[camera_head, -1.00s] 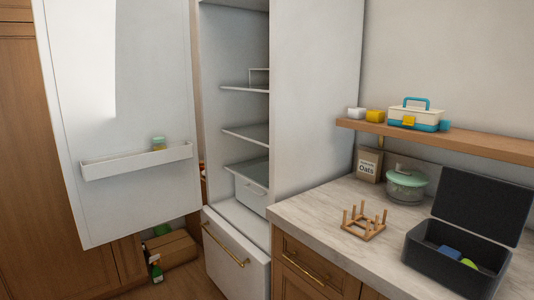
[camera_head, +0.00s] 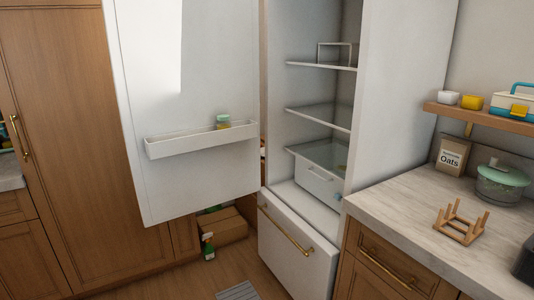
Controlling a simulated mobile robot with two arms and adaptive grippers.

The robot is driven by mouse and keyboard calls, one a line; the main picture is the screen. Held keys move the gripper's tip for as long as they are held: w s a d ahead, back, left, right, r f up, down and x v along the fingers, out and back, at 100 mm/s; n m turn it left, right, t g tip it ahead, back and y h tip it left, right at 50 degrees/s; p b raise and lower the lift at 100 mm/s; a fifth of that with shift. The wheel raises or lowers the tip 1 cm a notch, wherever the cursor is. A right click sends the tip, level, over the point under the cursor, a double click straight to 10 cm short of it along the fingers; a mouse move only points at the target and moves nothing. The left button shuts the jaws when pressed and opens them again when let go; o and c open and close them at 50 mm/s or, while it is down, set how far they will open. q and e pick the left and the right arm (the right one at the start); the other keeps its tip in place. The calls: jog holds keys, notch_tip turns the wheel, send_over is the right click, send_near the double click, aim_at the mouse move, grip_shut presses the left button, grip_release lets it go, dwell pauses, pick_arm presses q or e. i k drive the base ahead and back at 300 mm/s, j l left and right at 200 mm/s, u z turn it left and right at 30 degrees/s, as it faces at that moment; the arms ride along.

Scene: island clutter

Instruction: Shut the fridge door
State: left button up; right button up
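The fridge (camera_head: 408,95) stands in the middle right with its upper compartment open, showing shelves (camera_head: 318,119) and a clear drawer (camera_head: 319,180). The fridge door (camera_head: 215,75) is white and swung wide open to the left. Its inner side faces me, with a door bin (camera_head: 185,143) holding a small jar with a green lid (camera_head: 223,121). The lower freezer drawer (camera_head: 295,243) with a brass handle looks shut. Neither of my grippers is in view.
A marble counter (camera_head: 395,205) on the right holds a wooden rack (camera_head: 461,222), an oats package (camera_head: 452,156) and a lidded bowl (camera_head: 501,184). A cardboard box (camera_head: 222,228) and a spray bottle (camera_head: 208,246) are on the floor behind the door. Floor before the fridge looks mostly clear.

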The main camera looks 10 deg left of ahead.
aim_at(177, 66)
jog(key=i+j+z, duration=0.15)
jog(key=j, duration=0.25)
jog(key=i+j+z, duration=0.1)
jog(key=j, duration=0.3)
jog(key=i+j+z, duration=0.15)
jog(key=j, duration=0.25)
jog(key=i+j+z, duration=0.1)
jog(key=j, duration=0.35)
jog(key=i+j+z, duration=0.15)
jog(key=j, duration=0.3)
jog(key=i+j+z, duration=0.1)
jog(key=j, duration=0.35)
jog(key=i, duration=0.05)
